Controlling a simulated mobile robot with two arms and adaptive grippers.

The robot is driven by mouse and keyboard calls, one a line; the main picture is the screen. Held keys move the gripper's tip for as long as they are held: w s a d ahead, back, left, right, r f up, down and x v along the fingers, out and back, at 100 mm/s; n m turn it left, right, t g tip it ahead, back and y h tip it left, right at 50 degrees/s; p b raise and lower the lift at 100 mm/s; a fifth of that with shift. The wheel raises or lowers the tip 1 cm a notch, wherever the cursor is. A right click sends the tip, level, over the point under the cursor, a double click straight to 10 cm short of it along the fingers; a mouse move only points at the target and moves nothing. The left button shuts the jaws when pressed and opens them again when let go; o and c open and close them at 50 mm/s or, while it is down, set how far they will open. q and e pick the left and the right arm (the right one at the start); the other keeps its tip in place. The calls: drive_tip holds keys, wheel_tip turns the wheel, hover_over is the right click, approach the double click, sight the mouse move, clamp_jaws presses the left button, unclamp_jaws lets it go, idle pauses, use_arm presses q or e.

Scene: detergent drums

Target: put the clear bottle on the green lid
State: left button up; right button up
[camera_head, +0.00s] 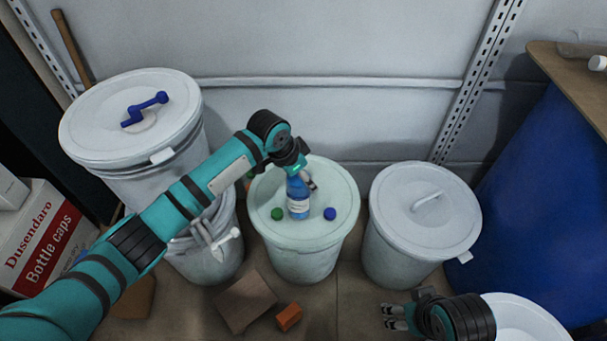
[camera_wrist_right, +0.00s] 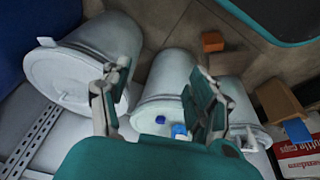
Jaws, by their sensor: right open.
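The clear bottle (camera_head: 299,197), with blue contents and a white label, is upright over the middle of the pale green lid (camera_head: 328,240) of the centre drum. I cannot tell whether its base touches the lid. My left gripper (camera_head: 305,180) is at the bottle's upper part; its fingers are partly hidden, so its grip is unclear. My right gripper (camera_head: 387,317) is open and empty at the lower right, apart from the bottle. In the right wrist view, its open fingers (camera_wrist_right: 155,88) frame the drums, and the green lid (camera_wrist_right: 145,117) shows beyond.
A green cap (camera_head: 277,214) and a blue cap (camera_head: 330,213) lie on the green lid, either side of the bottle. White-lidded drums stand left (camera_head: 95,117) and right (camera_head: 400,235). A brown block (camera_head: 246,300) and an orange block (camera_head: 289,317) lie on the floor.

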use_arm(q)
drive_tip(key=o, duration=0.4)
drive_tip(key=shift+c, duration=0.2)
drive_tip(key=p+v, duration=0.1)
drive_tip(key=v, duration=0.2)
drive_tip(key=shift+w+r, duration=0.1)
drive_tip(key=p+v, duration=0.2)
drive_tip(key=v, duration=0.6)
drive_tip(key=shift+d, duration=0.1)
drive_tip(key=shift+a+r, duration=0.25)
drive_tip(key=shift+r, duration=0.25)
use_arm(e)
drive_tip(key=s+x, duration=0.1)
drive_tip(key=x, duration=0.8)
drive_tip(key=shift+f+g, duration=0.3)
drive_tip(key=shift+f, duration=0.25)
